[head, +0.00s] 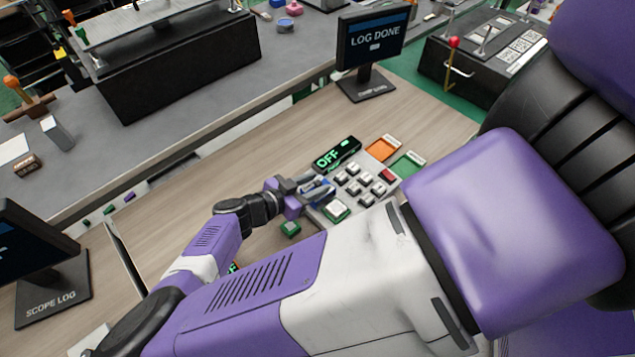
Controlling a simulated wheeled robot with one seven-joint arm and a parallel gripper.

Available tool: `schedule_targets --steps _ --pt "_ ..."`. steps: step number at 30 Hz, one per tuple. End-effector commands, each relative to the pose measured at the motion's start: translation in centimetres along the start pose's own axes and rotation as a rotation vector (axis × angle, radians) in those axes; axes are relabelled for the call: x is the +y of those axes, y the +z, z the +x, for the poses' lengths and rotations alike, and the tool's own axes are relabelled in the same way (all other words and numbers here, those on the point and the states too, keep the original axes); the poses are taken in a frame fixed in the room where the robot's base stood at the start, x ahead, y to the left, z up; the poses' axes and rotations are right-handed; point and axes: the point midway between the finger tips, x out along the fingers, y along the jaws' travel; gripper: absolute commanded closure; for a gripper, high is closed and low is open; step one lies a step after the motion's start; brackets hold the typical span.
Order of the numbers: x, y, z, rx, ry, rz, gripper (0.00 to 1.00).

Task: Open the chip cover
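My gripper (312,192) is at the left side of a grey panel (362,205) with several white keys and one red key, on the wooden desk. Something blue and a pale metal piece show at the fingertips. I cannot tell whether the fingers touch them or are open or shut. No part is clearly recognisable as the chip cover; it may be hidden by my gripper. A small green block (290,229) lies just below the gripper, and a white key in a green frame (336,210) is to its right.
A display reading OFF (337,154) stands behind the panel. Orange (382,150) and green (408,165) trays are to its right. A LOG DONE monitor (371,45) and a SCOPE LOG monitor (40,265) stand on the desk. My arm hides the near right side.

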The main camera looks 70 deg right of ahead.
Motion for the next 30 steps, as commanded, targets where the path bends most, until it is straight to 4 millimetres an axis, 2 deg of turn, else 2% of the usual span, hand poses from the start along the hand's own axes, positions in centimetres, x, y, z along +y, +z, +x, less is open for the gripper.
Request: schedule_targets --steps 6,12,30 --pt "-0.1 0.3 -3.8 -0.003 -0.003 0.000 0.62" --pt "0.0 0.1 -5.9 -0.002 -0.002 0.000 0.62" --pt "0.0 0.0 -6.3 0.000 -0.001 -0.001 0.62"
